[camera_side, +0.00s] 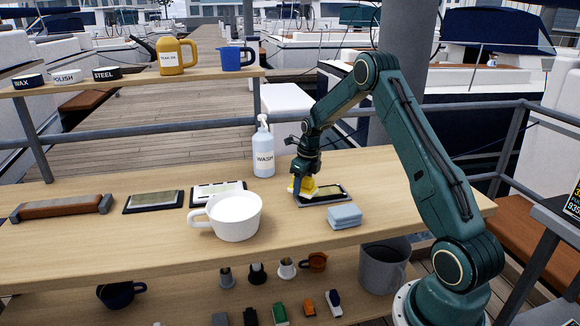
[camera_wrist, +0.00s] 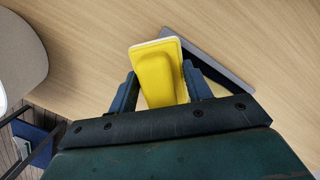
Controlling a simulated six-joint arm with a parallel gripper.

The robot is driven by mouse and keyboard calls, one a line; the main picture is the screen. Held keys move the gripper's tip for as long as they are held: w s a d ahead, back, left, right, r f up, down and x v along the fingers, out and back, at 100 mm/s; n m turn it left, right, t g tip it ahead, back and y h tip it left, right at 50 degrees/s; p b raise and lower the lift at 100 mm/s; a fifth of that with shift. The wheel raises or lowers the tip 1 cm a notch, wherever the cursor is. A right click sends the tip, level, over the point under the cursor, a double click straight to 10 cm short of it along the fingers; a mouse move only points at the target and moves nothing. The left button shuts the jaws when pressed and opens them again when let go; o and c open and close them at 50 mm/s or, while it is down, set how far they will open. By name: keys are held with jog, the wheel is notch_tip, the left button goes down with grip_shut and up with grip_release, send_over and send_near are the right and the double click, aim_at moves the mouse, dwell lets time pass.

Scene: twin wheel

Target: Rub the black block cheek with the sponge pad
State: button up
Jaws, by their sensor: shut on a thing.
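My gripper (camera_side: 303,178) is shut on a yellow sponge pad (camera_side: 308,187) at the right part of the table. In the wrist view, the yellow pad (camera_wrist: 157,75) with a pale edge sits between the two fingers (camera_wrist: 160,90). A flat black piece with a lighter inset (camera_side: 328,194), which may be the black block cheek, lies directly below and beside the pad. In the wrist view its dark corner (camera_wrist: 217,68) shows behind the pad, partly hidden by the pad and a finger. I cannot tell whether the pad touches it.
A folded blue cloth (camera_side: 345,216) lies close in front. A white mug (camera_side: 236,216) and a WASH bottle (camera_side: 263,150) stand to the left. Two more flat framed pieces (camera_side: 153,201) (camera_side: 213,190) and a brown bar (camera_side: 62,206) lie farther left. The front table strip is clear.

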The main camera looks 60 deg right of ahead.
aim_at(337, 190)
jog(key=shift+s+d+f, duration=0.4)
jog(key=shift+s+f, duration=0.05)
jog(key=shift+f, duration=0.15)
jog(key=shift+c, duration=0.3)
jog(key=shift+s+d, duration=4)
jog(key=shift+w+a, duration=4.4)
jog(key=shift+w, duration=0.05)
jog(key=shift+w+r, duration=0.1)
jog(key=shift+r, duration=4)
